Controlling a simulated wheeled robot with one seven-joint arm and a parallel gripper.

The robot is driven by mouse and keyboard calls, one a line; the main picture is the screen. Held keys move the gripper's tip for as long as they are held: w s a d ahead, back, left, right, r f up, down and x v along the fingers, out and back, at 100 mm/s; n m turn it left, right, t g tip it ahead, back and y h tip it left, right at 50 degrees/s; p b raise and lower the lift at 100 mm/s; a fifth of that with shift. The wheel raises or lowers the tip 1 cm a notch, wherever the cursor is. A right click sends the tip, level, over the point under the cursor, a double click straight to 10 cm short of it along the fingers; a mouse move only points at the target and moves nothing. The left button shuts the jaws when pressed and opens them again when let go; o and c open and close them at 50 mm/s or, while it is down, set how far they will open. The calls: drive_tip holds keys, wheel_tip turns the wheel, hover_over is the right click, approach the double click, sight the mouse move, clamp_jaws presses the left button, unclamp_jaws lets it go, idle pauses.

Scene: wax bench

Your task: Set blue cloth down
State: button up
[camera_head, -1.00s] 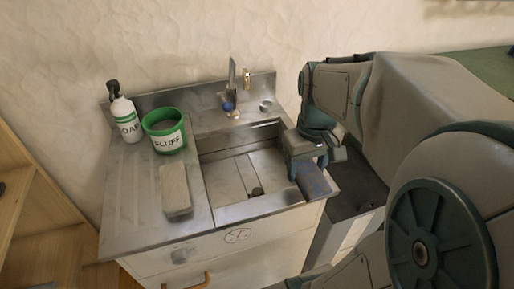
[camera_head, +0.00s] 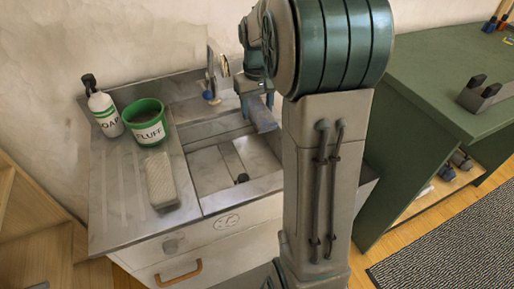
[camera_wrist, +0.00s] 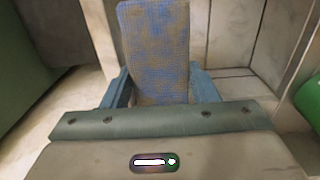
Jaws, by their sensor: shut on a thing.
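The blue cloth (camera_wrist: 155,45) is a flat blue piece with brownish stains. It sticks out from between the two fingers of my gripper (camera_wrist: 162,88) in the wrist view. My gripper (camera_head: 257,98) is shut on it above the back right part of the sink in the head view. There the cloth (camera_head: 263,117) hangs out below the fingers as a blue-grey strip. My arm hides the sink's right side, and I cannot tell whether the cloth touches the rim.
The metal sink (camera_head: 208,172) holds a small dark thing (camera_head: 242,179). On the left drainboard stand a soap bottle (camera_head: 103,108), a green FLUFF tub (camera_head: 148,122) and a pale block (camera_head: 161,180). The tap (camera_head: 212,72) is behind. A green bench (camera_head: 430,90) stands right.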

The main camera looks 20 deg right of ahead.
sight(258, 157)
drive_tip(key=f+b, duration=0.1)
drive_tip(key=f, duration=1.6)
drive_tip(key=shift+s+b, duration=0.2)
drive_tip(key=shift+b, duration=0.15)
drive_tip(key=shift+f, duration=0.2)
drive_tip(key=o, duration=1)
wheel_tip(258, 157, up, 12)
drive_tip(key=p, duration=0.1)
drive_tip(key=s+a+r, duration=0.1)
drive_tip(key=s+a, duration=0.2)
drive_tip(key=s, duration=0.3)
drive_tip(key=s+a+r+t, duration=0.1)
drive_tip(key=s+a+r, duration=0.1)
drive_tip(key=s+a, duration=0.2)
drive_tip(key=s+a+r+t, duration=0.1)
drive_tip(key=s+a, duration=0.2)
drive_tip(key=s, duration=0.6)
drive_tip(key=shift+s+a+r, duration=0.2)
drive_tip(key=shift+s+r, duration=0.1)
drive_tip(key=shift+r, duration=0.1)
